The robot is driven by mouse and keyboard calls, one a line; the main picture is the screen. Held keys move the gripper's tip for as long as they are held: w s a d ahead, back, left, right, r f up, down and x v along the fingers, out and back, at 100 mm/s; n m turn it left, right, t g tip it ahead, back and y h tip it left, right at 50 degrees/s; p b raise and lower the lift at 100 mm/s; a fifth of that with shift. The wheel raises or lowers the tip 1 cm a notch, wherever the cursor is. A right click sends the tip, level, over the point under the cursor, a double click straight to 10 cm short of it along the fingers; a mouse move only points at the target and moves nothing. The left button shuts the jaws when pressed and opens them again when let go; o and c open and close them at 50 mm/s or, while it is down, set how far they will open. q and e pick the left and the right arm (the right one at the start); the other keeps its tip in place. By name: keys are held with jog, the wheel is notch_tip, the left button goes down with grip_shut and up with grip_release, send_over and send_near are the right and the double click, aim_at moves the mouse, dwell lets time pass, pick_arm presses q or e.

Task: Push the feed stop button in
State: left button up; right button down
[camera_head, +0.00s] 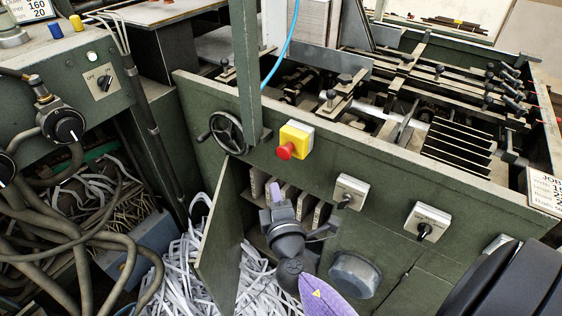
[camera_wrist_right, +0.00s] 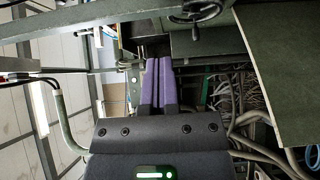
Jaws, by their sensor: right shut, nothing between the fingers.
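A red mushroom button (camera_head: 285,152) sits on a yellow box (camera_head: 297,138) on the front of the green machine. It is the only red button I see; no label on it can be read. My right gripper (camera_head: 274,190) is below and slightly left of the button, apart from it in the picture, with its purple fingers pointing up. In the right wrist view its two purple fingers (camera_wrist_right: 158,85) lie together with nothing between them. The red button does not show there. My left gripper is not in view.
A handwheel (camera_head: 227,132) is left of the yellow box, and an open green door (camera_head: 222,230) stands left of my right gripper. Two grey switch boxes (camera_head: 350,191) (camera_head: 427,222) are to the right. Paper strips (camera_head: 180,275) and hoses (camera_head: 85,245) fill the lower left.

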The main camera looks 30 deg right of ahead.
aim_at(279, 154)
jog(key=shift+w+d, duration=1.45)
jog(key=shift+w, duration=0.2)
jog(key=shift+w+d, duration=1.45)
jog(key=shift+w, duration=0.2)
jog(key=shift+d, duration=0.1)
